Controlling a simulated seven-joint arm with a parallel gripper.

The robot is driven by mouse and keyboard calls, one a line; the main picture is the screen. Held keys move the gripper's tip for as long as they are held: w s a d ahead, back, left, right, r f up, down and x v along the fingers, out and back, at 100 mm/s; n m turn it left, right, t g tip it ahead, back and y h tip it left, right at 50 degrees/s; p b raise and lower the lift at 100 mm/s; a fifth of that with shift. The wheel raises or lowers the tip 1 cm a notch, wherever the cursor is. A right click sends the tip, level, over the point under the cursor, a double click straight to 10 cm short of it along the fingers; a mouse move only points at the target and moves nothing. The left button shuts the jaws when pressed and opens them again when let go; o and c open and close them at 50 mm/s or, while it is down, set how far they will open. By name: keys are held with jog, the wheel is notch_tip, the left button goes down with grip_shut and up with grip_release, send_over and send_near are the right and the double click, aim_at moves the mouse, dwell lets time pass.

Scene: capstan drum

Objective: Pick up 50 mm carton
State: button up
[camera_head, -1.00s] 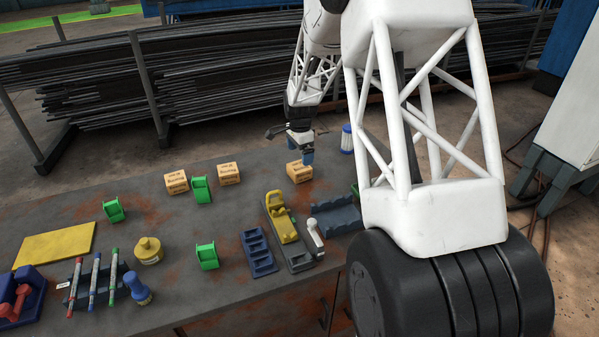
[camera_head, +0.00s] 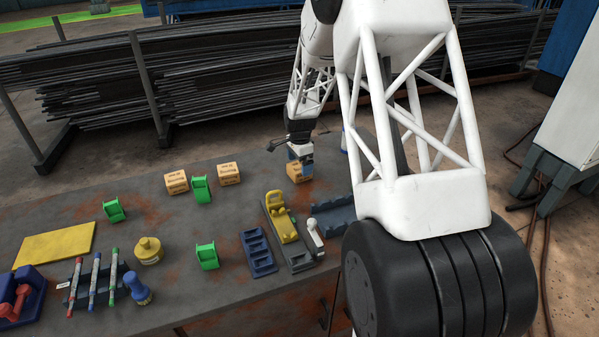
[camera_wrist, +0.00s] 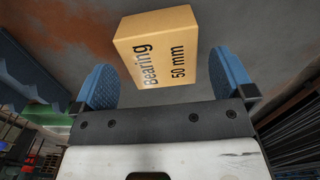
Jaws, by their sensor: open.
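The 50 mm carton is a tan box (camera_wrist: 160,45) printed "Bearing 50 mm". In the wrist view it lies between and beyond the two blue finger pads of my gripper (camera_wrist: 162,85), with gaps on both sides. In the head view the same carton (camera_head: 294,174) sits on the table's far right part. My gripper (camera_head: 301,158) is directly over it and hides part of it. The fingers are open and hold nothing. How far the fingertips are above or around the carton I cannot tell.
Two other tan cartons (camera_head: 177,182) (camera_head: 228,174) stand to the left, with a green holder (camera_head: 201,190) between them. A yellow and grey fixture (camera_head: 285,225), a blue tray (camera_head: 258,250) and a blue-grey cradle (camera_head: 335,220) lie nearer. A white-and-blue cylinder (camera_head: 344,141) stands right of my gripper.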

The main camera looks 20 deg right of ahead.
aim_at(299, 166)
jog(key=shift+f, duration=1.55)
jog(key=shift+c, duration=0.3)
jog(key=c, duration=1)
jog(key=shift+r, duration=0.15)
jog(key=shift+c, duration=0.2)
jog(key=shift+r, duration=4.9)
